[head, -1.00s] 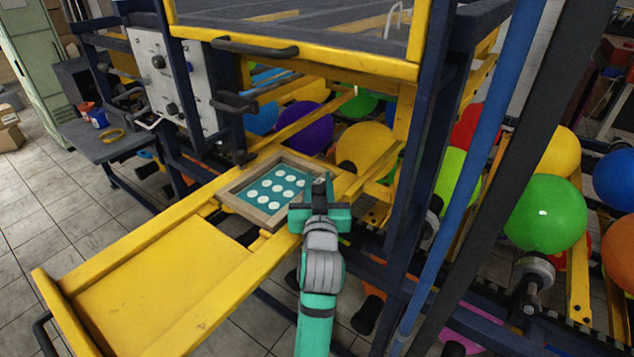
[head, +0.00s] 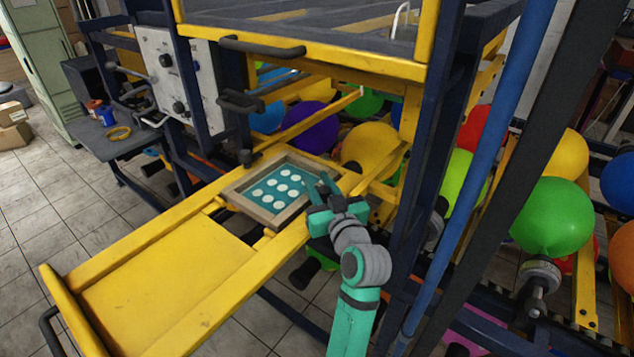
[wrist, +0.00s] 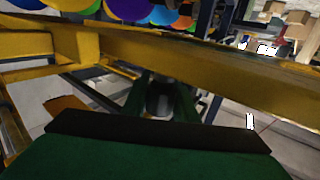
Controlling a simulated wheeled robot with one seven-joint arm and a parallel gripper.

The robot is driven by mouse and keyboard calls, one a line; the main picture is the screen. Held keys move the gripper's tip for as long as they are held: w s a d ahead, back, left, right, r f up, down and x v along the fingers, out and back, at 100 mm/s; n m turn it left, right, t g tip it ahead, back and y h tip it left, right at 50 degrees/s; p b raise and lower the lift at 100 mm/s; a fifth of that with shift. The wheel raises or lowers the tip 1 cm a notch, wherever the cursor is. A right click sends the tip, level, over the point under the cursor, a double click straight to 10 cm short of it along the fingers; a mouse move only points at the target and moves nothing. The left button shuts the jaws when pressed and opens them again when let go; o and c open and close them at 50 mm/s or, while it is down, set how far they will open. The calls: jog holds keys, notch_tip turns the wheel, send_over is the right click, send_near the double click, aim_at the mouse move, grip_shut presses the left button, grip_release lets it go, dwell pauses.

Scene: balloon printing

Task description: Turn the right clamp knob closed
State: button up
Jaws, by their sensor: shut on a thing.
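My teal gripper (head: 324,188) is at the right side of the wooden-framed screen (head: 232,192), which has white dots on a teal field and lies on the yellow frame (head: 180,226). In the wrist view, the two green fingers (wrist: 161,100) are closed around a small dark grey piece (wrist: 160,92), which looks like the right clamp knob. Its shape and angle are mostly hidden by the fingers, and in the head view the gripper covers it.
A yellow beam (wrist: 200,62) crosses the wrist view close to the fingers. A dark blue post (head: 425,120) and a blue pole (head: 480,150) rise right of my arm. Colored balloons (head: 368,150) fill the space behind. A black handle (head: 262,48) juts out above.

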aim_at(326, 198)
jog(key=o, duration=1.1)
jog(key=shift+a, duration=0.1)
jog(key=shift+c, duration=0.2)
jog(key=shift+s+d, duration=0.2)
jog(key=shift+d, duration=0.05)
jog(key=v, duration=0.5)
jog(key=shift+s, duration=0.3)
jog(key=shift+s+d, duration=0.1)
jog(key=shift+s, duration=0.45)
jog(key=shift+s+d, duration=0.1)
jog(key=shift+d, duration=0.05)
